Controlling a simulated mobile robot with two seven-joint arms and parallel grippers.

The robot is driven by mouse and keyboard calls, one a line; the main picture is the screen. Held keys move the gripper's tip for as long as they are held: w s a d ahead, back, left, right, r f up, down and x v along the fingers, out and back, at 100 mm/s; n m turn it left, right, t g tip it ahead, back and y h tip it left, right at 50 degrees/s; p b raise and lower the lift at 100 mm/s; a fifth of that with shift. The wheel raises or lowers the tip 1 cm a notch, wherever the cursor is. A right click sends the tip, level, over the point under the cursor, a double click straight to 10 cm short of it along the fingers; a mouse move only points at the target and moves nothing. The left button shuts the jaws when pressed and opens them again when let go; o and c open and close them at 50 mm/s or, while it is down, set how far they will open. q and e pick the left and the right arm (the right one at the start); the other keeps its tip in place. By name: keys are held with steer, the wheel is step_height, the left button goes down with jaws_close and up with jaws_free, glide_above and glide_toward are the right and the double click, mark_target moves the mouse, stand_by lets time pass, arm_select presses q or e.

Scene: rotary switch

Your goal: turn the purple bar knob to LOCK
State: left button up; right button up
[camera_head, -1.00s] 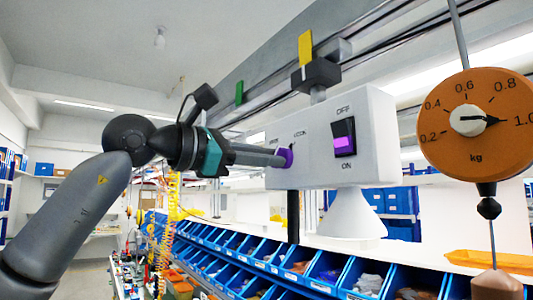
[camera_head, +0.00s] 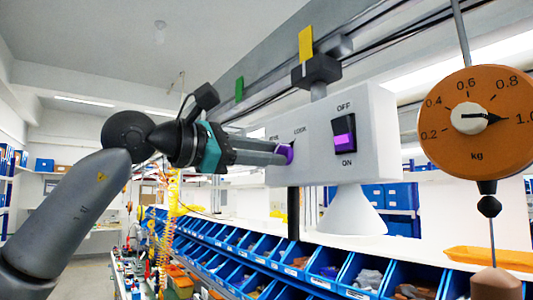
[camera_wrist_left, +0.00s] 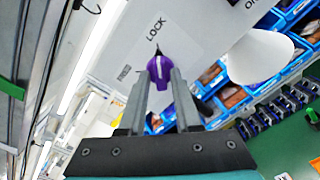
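The purple bar knob (camera_head: 288,153) is on the left part of the front of a white switch box (camera_head: 370,130). In the left wrist view the knob (camera_wrist_left: 160,69) sits between the fingertips, its dark pointer directed up, close to the LOCK label (camera_wrist_left: 155,28). The FREE label (camera_wrist_left: 124,72) is to its left. My left gripper (camera_head: 283,154) reaches the knob from the left; its two fingers lie along both sides of the knob and look shut on it. The fingers partly hide the knob in the head view. My right gripper is not in view.
A black rocker switch with a purple face (camera_head: 344,136), marked OFF and ON, is on the same box to the right. A white cone (camera_head: 352,213) is below the box. An orange dial scale (camera_head: 475,130) hangs at the right. Blue bins (camera_head: 325,272) line the shelf below.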

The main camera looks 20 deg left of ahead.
arm_select(q)
steer(key=shift+o, duration=1)
steer(key=shift+a, duration=0.1)
steer(key=b+v, duration=0.4)
steer(key=v, duration=1.1)
